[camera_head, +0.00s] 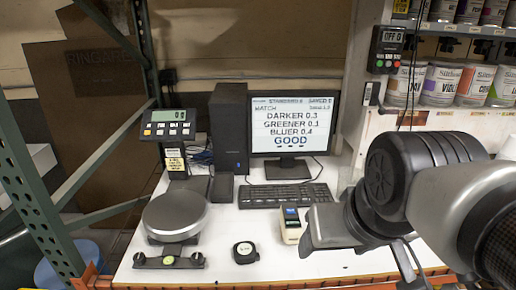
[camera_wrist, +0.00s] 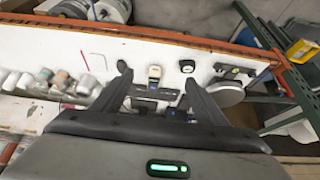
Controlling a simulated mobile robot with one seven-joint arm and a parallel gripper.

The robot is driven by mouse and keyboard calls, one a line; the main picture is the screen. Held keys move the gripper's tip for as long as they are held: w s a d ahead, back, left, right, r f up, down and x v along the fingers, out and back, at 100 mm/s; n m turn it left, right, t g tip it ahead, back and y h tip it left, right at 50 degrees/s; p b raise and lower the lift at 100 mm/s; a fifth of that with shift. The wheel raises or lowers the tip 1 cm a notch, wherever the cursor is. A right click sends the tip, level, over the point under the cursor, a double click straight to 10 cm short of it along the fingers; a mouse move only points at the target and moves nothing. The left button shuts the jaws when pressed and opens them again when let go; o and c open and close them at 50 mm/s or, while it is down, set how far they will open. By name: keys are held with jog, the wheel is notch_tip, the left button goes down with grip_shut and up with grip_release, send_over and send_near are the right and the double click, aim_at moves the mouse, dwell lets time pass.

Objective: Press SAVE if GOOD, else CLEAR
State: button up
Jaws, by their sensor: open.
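The monitor (camera_head: 291,125) shows MATCH, DARKER 0.3, GREENER 0.1, BLUER 0.4 and GOOD in blue. Its top line reads STANDARD 4 and SAVED 0. The black keyboard (camera_head: 286,195) lies in front of it. A beige handheld device with a small lit blue screen (camera_head: 292,224) stands on the white bench, and it also shows in the wrist view (camera_wrist: 154,72). I cannot make out labels SAVE or CLEAR on any key. My gripper (camera_wrist: 156,75) is open and empty, its fingers spread either side of the handheld device and keyboard as seen from the wrist.
A round-pan scale (camera_head: 174,215) stands at left, with its display (camera_head: 168,125) behind. A black tape measure (camera_head: 244,252) and a spirit level (camera_head: 169,261) lie near the front edge. Paint cans (camera_head: 440,84) fill shelves at right. A green post (camera_head: 35,190) bounds the left side.

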grip_shut()
dwell(1.4)
